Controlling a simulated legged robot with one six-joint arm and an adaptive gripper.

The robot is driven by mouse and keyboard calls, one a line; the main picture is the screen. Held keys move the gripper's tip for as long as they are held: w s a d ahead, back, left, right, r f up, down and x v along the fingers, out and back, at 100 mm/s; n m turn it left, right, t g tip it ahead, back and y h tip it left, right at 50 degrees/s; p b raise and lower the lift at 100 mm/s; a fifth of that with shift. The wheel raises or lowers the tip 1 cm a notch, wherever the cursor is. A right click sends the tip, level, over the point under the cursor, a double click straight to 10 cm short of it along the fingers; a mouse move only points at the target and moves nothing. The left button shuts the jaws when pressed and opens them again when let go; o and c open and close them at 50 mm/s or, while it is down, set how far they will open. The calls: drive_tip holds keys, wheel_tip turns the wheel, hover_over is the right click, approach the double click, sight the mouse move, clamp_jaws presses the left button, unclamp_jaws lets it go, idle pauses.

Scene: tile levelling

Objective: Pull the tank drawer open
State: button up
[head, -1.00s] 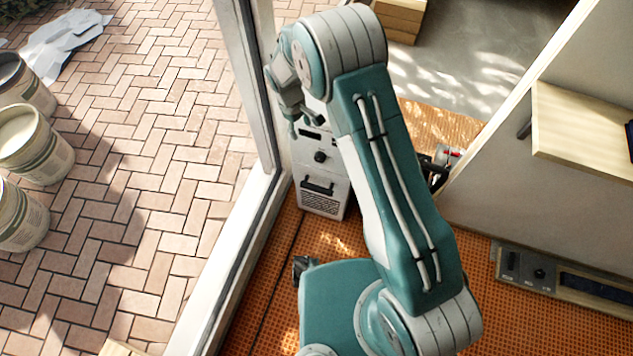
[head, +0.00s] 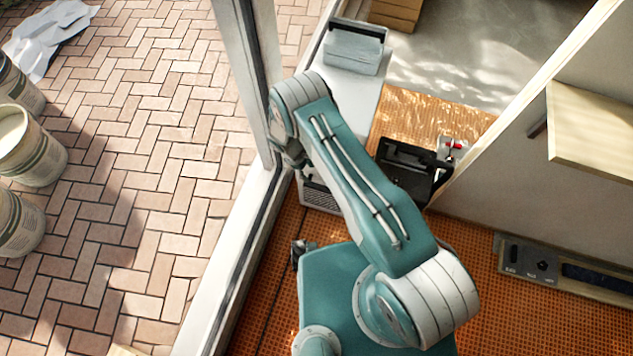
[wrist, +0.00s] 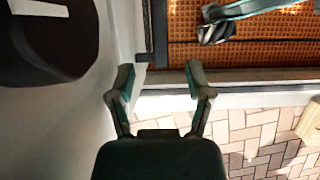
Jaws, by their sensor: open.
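The white machine (head: 352,105) stands on the orange mat beside the door frame. Its lower front with dark vent slots (head: 320,196) shows under my arm. My arm hides the rest of the front, including the drawer handle. In the wrist view my gripper (wrist: 160,80) is open, with nothing between its two fingers. A pale grey surface, which looks like the machine's front (wrist: 65,130), lies to the left of the fingers. A dark rounded part with a white mark (wrist: 42,45) is close at upper left; it looks like the front's knob. I cannot make out the drawer handle there.
The door frame (head: 262,90) stands close to the left of my arm, with brick paving (head: 140,170) beyond it. Several buckets (head: 30,145) stand at far left. A black case (head: 410,168) lies right of the machine. A wooden shelf (head: 600,130) juts out at right.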

sight(319, 187)
drive_tip(key=x, duration=1)
drive_tip(key=shift+d+f, duration=0.2)
drive_tip(key=shift+d, duration=0.1)
drive_tip(key=shift+c, duration=0.3)
drive_tip(key=shift+a, duration=0.1)
clamp_jaws()
